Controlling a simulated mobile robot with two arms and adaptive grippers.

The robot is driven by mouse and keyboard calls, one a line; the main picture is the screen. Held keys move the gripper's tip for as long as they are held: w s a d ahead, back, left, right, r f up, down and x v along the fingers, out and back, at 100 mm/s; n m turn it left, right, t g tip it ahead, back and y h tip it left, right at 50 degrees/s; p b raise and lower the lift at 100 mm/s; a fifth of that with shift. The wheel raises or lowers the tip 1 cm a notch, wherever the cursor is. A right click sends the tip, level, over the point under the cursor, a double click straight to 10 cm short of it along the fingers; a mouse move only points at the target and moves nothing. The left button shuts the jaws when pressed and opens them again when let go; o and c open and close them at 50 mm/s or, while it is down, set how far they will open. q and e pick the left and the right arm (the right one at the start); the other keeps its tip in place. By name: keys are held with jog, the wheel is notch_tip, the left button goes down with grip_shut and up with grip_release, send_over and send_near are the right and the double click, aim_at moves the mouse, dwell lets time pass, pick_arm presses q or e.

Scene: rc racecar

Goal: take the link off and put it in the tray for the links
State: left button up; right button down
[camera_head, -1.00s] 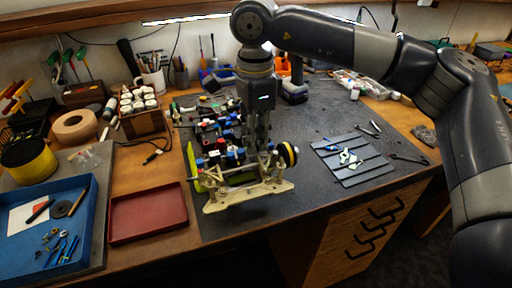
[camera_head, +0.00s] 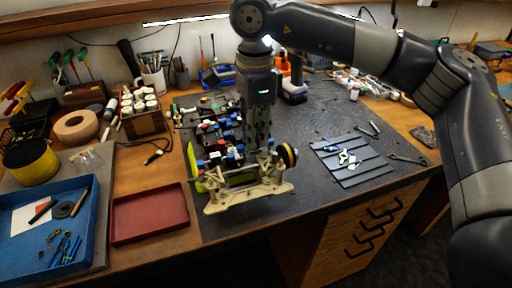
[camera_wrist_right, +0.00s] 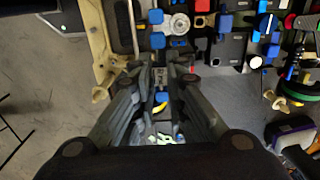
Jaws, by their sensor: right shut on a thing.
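The RC car chassis (camera_head: 222,205) stands on the dark mat, its cream end toward me, with a yellow-and-black wheel-like part (camera_head: 288,155) at its right. My right gripper (camera_head: 257,148) points down over the front right of the chassis. In the right wrist view its fingers (camera_wrist_right: 160,76) are close together around a small grey piece with blue ends, seemingly the link (camera_wrist_right: 161,78). I cannot tell whether the link is still joined to the car. A grey slatted tray (camera_head: 378,175) with small blue, white and green pieces lies to the right. My left gripper is out of view.
An empty red tray (camera_head: 150,238) and a blue tray (camera_head: 90,225) with tools and small parts are at the left. Hex keys and a wrench (camera_head: 408,159) lie beside the slatted tray. The mat between car and slatted tray is mostly clear.

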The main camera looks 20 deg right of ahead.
jog(key=shift+r+p, duration=1)
jog(key=shift+r, duration=0.75)
